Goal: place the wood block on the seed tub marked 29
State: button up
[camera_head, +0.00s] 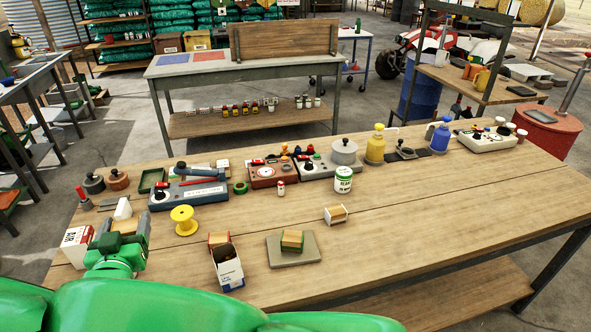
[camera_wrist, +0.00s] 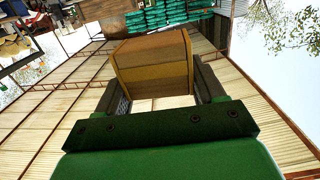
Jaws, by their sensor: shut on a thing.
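My gripper (camera_head: 122,236) is at the left end of the workbench in the head view. In the wrist view my gripper (camera_wrist: 155,92) is shut on a brown and yellowish wood block (camera_wrist: 153,68), held between its two dark fingers. The held block cannot be made out clearly in the head view. A small white tub with a green lid and green lettering (camera_head: 343,180) stands upright near the middle of the bench, well to the right of my gripper. I cannot read a 29 on it.
On the workbench (camera_head: 420,225), a yellow spool (camera_head: 184,220), an open carton (camera_head: 227,268), a grey plate with a striped block (camera_head: 309,251) and a small wooden piece with white ends (camera_head: 336,215) stand between my gripper and the front middle. Devices line the back; the right front is clear.

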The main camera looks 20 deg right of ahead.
notch_tip(320, 180, up, 5)
jog(key=shift+r, duration=0.2)
jog(key=w+d+h, duration=0.1)
jog(key=w+d, duration=0.2)
jog(key=w+d+m+h, duration=0.1)
jog(key=w+d, duration=0.1)
jog(key=d, duration=0.2)
jog(key=w+d+m+h, duration=0.1)
jog(key=w+d, duration=0.2)
jog(key=d, duration=0.1)
jog(key=shift+w+d+h, duration=0.25)
jog(key=shift+w+h, duration=0.05)
jog(key=shift+w, duration=0.05)
jog(key=w+d+m+g+h, duration=0.3)
jog(key=d+m+h, duration=0.15)
jog(key=d, duration=1.75)
jog(key=w+d+m+g+h, duration=0.3)
jog(key=d+h, duration=0.2)
jog(key=d, duration=1.8)
send_over(344, 171)
jog(key=s, duration=0.1)
notch_tip(344, 171, down, 14)
jog(key=shift+a+f, duration=0.1)
jog(key=shift+a, duration=0.05)
jog(key=shift+w+f, duration=0.35)
jog(key=shift+f, duration=1.65)
